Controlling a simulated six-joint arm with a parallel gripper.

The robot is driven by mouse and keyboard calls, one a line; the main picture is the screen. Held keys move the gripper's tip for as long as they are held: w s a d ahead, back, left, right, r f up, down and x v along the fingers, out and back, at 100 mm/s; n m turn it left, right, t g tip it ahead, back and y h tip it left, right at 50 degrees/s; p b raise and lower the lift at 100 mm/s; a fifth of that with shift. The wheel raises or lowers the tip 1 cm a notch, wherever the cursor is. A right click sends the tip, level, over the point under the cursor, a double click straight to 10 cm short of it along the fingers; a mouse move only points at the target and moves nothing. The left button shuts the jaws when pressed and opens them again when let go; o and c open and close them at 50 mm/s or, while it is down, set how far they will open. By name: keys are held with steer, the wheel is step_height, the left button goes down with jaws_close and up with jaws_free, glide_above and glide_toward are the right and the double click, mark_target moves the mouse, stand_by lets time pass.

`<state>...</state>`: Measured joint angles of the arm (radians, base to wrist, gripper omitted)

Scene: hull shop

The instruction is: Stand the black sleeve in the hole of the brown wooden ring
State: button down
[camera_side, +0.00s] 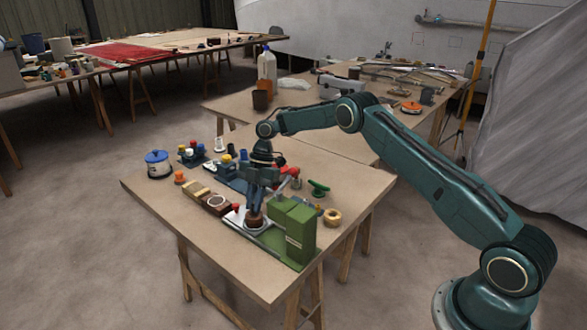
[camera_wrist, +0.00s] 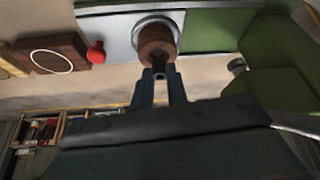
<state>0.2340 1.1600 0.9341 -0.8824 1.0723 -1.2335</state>
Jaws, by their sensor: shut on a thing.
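The brown wooden ring (camera_wrist: 157,36) sits on a round grey seat on the pale metal plate, and its brown side shows under my gripper in the side view (camera_side: 254,220). My gripper (camera_wrist: 160,75) is shut on the black sleeve (camera_wrist: 159,70), a small dark tube between the two fingertips. In the side view my gripper (camera_side: 255,208) points down right above the ring, and the fingers hide the sleeve there. In the wrist view the sleeve overlaps the near part of the ring. I cannot tell whether its lower end is inside the hole.
A tall green housing (camera_side: 294,228) stands close at the right. A red knob (camera_side: 236,208) and a brown block with a pale circle (camera_side: 216,203) lie left of the ring. A tan ring (camera_side: 332,216) lies beyond the housing. The front left tabletop is clear.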

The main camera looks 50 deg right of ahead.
steer(key=shift+f, duration=0.65)
steer(key=c, duration=1.7)
jaws_free()
steer(key=s+a+r+m+t+h, duration=0.1)
steer(key=s+r+m, duration=0.3)
steer(key=r, duration=0.7)
steer(key=s+a+r+m+t, duration=0.1)
steer(key=s+a+r+m, duration=0.2)
steer(key=r, duration=0.8)
steer(key=s+r+m+t+h, duration=0.2)
steer(key=s+r+m, duration=0.45)
steer(key=s, duration=0.75)
steer(key=s+m+t, duration=0.1)
steer(key=s+m, duration=0.1)
steer(key=s, duration=0.4)
steer(key=s+d+m+h, duration=0.1)
steer(key=s+m, duration=0.1)
steer(key=s, duration=0.5)
steer(key=s+d+m+t, duration=0.1)
steer(key=s+m, duration=0.2)
steer(key=s, duration=0.4)
steer(key=shift+s+d+f+t+h, duration=0.15)
steer(key=shift+s+f+t+h, duration=0.05)
steer(key=shift+t+h, duration=0.1)
